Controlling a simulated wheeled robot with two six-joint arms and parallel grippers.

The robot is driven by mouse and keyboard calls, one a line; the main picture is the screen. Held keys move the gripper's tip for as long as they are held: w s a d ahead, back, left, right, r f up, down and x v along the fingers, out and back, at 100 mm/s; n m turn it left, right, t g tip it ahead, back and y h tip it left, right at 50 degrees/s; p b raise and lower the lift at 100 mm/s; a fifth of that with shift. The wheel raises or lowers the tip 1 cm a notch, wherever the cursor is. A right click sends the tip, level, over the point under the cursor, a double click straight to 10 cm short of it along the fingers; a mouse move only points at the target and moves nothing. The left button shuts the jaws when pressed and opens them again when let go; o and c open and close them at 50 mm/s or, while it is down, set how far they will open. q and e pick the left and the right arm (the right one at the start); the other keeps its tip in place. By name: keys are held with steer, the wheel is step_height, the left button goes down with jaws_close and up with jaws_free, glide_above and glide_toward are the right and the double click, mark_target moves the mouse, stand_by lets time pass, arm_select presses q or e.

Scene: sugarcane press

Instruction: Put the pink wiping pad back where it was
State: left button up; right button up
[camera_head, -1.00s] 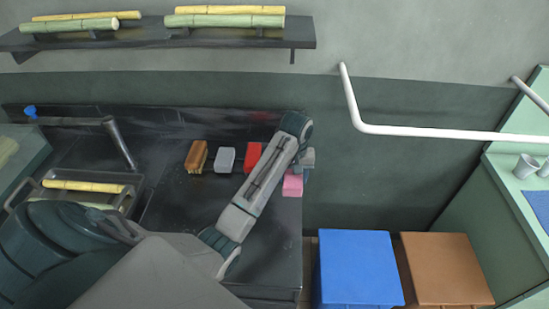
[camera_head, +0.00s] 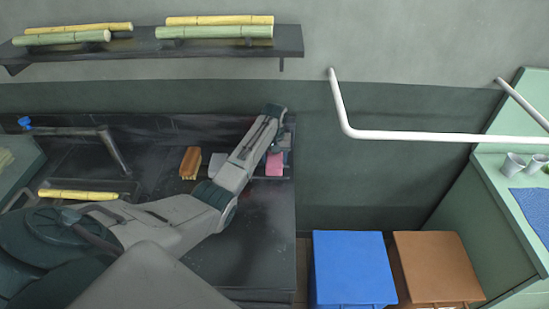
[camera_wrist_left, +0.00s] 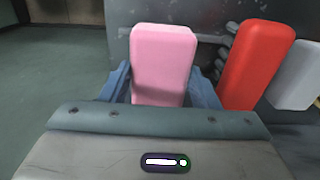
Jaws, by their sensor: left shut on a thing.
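The pink wiping pad (camera_head: 275,163) is at the right end of the row of pads, near the back right of the dark counter. In the left wrist view the pink pad (camera_wrist_left: 163,65) stands upright between the blue fingers of my left gripper (camera_wrist_left: 162,88), which is shut on it. The red pad (camera_wrist_left: 257,62) is right beside it, slightly tilted in that view, and a grey pad (camera_wrist_left: 296,77) is further right. In the head view my left arm hides the red pad and most of the gripper. I cannot tell whether the pink pad touches its holder. My right gripper is not in view.
A brown block (camera_head: 190,163) and the grey pad (camera_head: 217,165) stand along the back of the counter (camera_head: 262,245). A shelf (camera_head: 290,42) with cane is above. Blue (camera_head: 350,265) and brown (camera_head: 437,265) bins stand right of the counter.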

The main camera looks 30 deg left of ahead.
mark_target(275, 160)
arm_select(q)
steer(key=shift+f, duration=0.4)
steer(key=shift+f, duration=0.1)
steer(key=shift+f, duration=0.5)
steer(key=o, duration=1.1)
steer(key=shift+r, duration=0.25)
step_height(275, 160, up, 7)
steer(key=shift+r+b, duration=0.2)
steer(key=shift+b, duration=0.75)
steer(key=shift+r, duration=0.45)
